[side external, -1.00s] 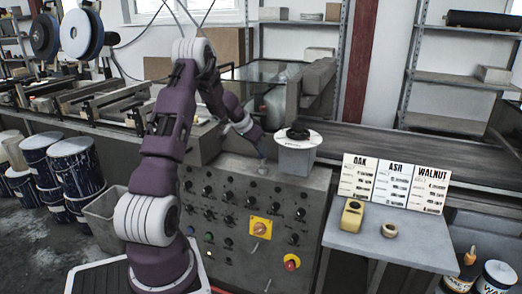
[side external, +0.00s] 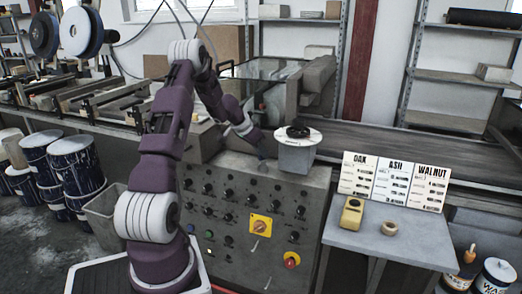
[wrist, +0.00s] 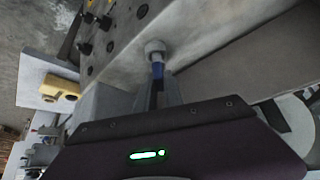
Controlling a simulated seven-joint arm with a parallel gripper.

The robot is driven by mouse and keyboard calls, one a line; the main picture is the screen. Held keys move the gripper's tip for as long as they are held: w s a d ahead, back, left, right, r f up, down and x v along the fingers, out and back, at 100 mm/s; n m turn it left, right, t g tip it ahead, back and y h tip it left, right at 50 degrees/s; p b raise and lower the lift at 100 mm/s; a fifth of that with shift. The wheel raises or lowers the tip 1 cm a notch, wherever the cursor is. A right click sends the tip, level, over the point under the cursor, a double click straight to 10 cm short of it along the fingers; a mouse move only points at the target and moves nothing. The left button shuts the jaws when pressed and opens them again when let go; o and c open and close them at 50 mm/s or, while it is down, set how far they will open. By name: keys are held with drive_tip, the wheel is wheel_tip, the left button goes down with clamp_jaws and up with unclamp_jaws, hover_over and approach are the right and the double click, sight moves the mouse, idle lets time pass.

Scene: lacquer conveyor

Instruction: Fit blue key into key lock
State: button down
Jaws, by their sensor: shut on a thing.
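The blue key (wrist: 158,70) is between my gripper's fingers (wrist: 165,92) in the wrist view. My gripper is shut on it. The key's far end meets a round, pale grey lock (wrist: 155,47) on the top face of the grey control cabinet (wrist: 215,30). I cannot tell whether the key is inside the lock or only against it. In the side external view my gripper (side external: 261,152) is low over the cabinet's top (side external: 232,164). Key and lock are too small to make out there.
A grey pedestal with a white round top (side external: 312,137) and a dark object on it stands right of my gripper. The cabinet front carries several black knobs and a yellow switch plate (side external: 260,226). A side table (side external: 385,240) holds a yellow block (side external: 351,213) and a ring (side external: 389,228).

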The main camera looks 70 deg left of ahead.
drive_tip(key=shift+f, duration=0.65)
drive_tip(key=c, duration=1.4)
unclamp_jaws()
drive_tip(key=v, duration=0.7)
